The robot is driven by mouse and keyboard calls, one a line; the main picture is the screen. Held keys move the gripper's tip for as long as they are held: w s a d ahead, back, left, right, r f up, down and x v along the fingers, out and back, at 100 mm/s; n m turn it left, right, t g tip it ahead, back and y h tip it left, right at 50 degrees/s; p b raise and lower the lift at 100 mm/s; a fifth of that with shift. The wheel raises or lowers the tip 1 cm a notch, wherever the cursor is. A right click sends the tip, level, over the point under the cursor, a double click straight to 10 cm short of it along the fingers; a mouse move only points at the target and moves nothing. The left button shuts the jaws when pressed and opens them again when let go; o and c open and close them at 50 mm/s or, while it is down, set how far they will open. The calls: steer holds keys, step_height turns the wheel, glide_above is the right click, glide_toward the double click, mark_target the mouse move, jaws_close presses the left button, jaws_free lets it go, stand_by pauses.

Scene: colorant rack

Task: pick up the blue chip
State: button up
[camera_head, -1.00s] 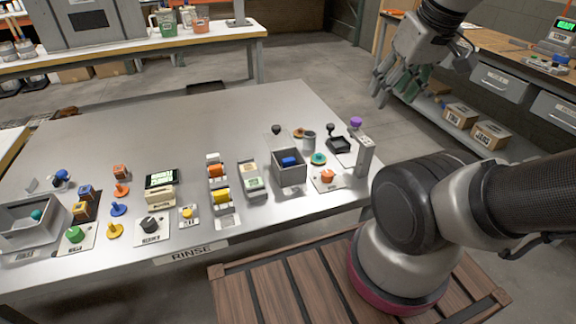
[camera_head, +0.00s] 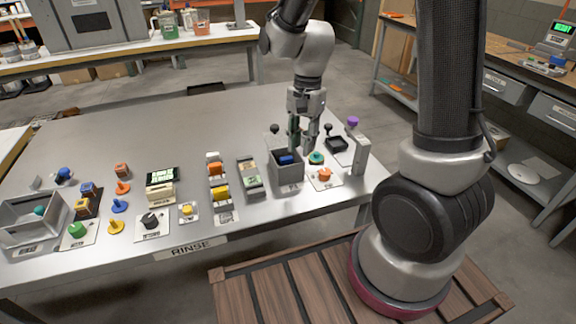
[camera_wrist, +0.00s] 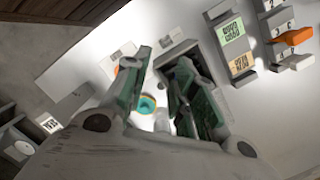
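A blue block (camera_head: 287,160) lies inside the open grey box (camera_head: 288,178) right of the table's middle; it may be the blue chip. My gripper (camera_head: 301,143) points down over the table, just above or behind the box's right side. In the wrist view its two fingers (camera_wrist: 164,60) are spread, with nothing held.
A teal-topped round piece (camera_head: 316,158) and an orange knob (camera_head: 325,174) stand right of the box. Coloured holders (camera_head: 219,192) stand to the left. The table's back is clear.

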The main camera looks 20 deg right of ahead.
mark_target(287, 158)
steer(key=w+m, duration=0.1)
steer(key=m, duration=0.1)
steer(key=w+a+m+t, duration=0.1)
steer(key=m, duration=0.2)
steer(key=w+m, duration=0.1)
steer(key=m, duration=0.1)
steer(key=shift+w+a+f+m+y, duration=0.1)
steer(key=shift+w+a+m+y, duration=0.2)
steer(key=shift+m, duration=0.1)
steer(key=shift+f+m, duration=0.15)
steer(key=shift+m, duration=0.15)
steer(key=f, duration=0.5)
steer(key=a+f, duration=0.1)
steer(key=f, duration=0.1)
steer(key=shift+w+a+f, duration=0.1)
steer(key=shift+w+f, duration=0.1)
steer(key=shift+c, duration=0.2)
steer(key=c, duration=0.5)
